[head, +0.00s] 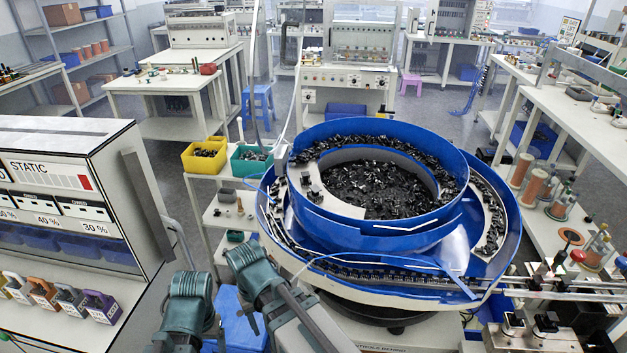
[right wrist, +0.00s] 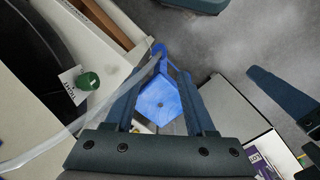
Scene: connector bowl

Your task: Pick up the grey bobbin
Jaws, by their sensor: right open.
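I cannot make out a clearly grey bobbin in either view. In the head view, copper-coloured bobbins (head: 535,186) stand on the right bench, with smaller pale spools (head: 599,250) nearer me. My right gripper (right wrist: 160,75) is open and empty in the right wrist view, with its fingers apart above a blue stool-like object (right wrist: 160,104). Both arms show at the bottom of the head view, but their fingertips are hidden there. Teal finger-like parts at the right edge of the wrist view may be my left gripper; I cannot tell its state.
A large blue bowl feeder (head: 380,240) full of black connectors fills the middle. Padlock-like coloured blocks (head: 70,300) line the left bench. A small green cylinder (right wrist: 88,81) shows in the wrist view.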

